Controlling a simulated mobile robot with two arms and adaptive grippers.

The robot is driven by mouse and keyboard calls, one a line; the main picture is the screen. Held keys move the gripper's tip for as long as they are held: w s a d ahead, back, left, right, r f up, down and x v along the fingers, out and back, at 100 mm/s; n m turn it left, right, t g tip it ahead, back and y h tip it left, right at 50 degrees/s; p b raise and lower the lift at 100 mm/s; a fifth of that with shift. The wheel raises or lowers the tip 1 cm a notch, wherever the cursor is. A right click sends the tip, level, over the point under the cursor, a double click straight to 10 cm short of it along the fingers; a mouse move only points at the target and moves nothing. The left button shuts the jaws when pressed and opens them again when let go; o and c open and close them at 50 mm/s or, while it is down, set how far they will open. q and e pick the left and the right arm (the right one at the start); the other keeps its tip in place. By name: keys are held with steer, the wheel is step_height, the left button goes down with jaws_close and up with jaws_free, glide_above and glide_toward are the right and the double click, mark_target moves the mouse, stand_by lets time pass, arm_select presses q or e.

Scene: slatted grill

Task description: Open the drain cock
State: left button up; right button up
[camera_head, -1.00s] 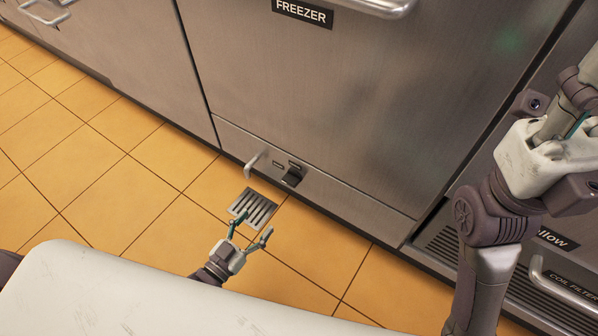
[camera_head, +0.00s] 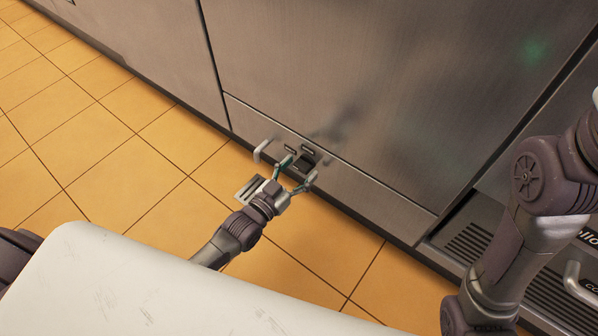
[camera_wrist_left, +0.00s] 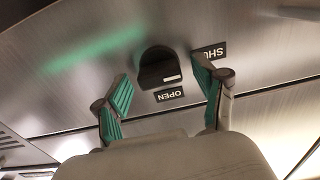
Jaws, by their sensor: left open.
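The drain cock is a dark knob (camera_head: 305,162) low on the steel front, beside a bent metal spout (camera_head: 262,150). In the left wrist view the knob (camera_wrist_left: 160,68) shows between my fingers, with a small light mark near its lower right edge. An "OPEN" label (camera_wrist_left: 169,95) is below it and a partly hidden "SHUT" label (camera_wrist_left: 208,51) is at its right. My left gripper (camera_head: 297,172) is open and empty in front of the knob, and its teal-padded fingers (camera_wrist_left: 162,93) stand either side of it. I cannot tell if they touch it. My right gripper is out of view.
A slatted floor drain (camera_head: 249,190) lies below the spout, partly covered by my left gripper. Tiled floor (camera_head: 130,160) is clear at the left. A vented panel (camera_head: 470,243) and a handle (camera_head: 578,283) are at the right.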

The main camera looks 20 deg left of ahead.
arm_select(q)
steer(key=c, duration=1.1)
steer(key=shift+c, duration=0.2)
